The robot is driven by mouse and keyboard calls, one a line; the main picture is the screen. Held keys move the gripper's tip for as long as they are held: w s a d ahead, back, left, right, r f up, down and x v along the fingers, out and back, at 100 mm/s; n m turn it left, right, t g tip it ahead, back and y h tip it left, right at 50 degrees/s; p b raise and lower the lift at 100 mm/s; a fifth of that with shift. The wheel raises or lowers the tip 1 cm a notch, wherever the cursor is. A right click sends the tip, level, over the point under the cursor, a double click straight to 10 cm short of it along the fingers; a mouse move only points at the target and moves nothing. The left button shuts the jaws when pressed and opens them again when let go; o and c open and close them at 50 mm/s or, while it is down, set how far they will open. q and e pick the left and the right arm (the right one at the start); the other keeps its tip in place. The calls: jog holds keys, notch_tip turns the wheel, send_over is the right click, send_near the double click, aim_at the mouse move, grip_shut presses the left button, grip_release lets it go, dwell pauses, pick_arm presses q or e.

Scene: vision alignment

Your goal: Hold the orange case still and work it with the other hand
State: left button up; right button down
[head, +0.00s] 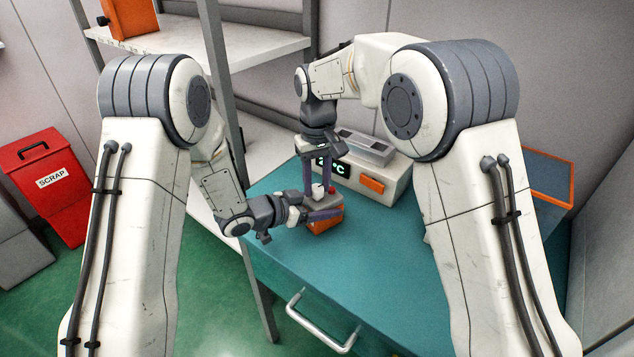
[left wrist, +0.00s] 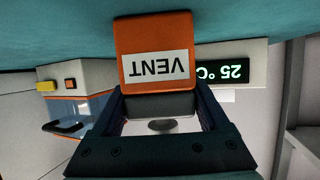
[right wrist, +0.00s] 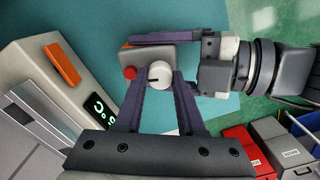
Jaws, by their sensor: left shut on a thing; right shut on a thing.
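The orange case (head: 324,226) is at the left part of the teal table; its grey top carries a red button (right wrist: 130,73) and a white knob (right wrist: 159,74). Its VENT label (left wrist: 157,66) appears upside down in the left wrist view. My left gripper (head: 318,208) comes from the left and is shut on the case, one finger on each side. My right gripper (head: 318,187) points down from above and is shut on the white knob, which shows between its fingertips in the right wrist view. The fingers hide part of the case.
A pale device (head: 383,176) with a temperature display and an orange button stands just behind the case. The teal table (head: 370,255) is clear in front and to the right. A shelf (head: 262,45) stands at the left, and a red SCRAP bin (head: 52,190) stands on the floor.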

aim_at(317, 187)
jog(key=c, duration=0.5)
grip_release()
notch_tip(317, 187, up, 12)
pick_arm(q)
jog(key=o, duration=1.4)
jog(key=shift+a, duration=0.1)
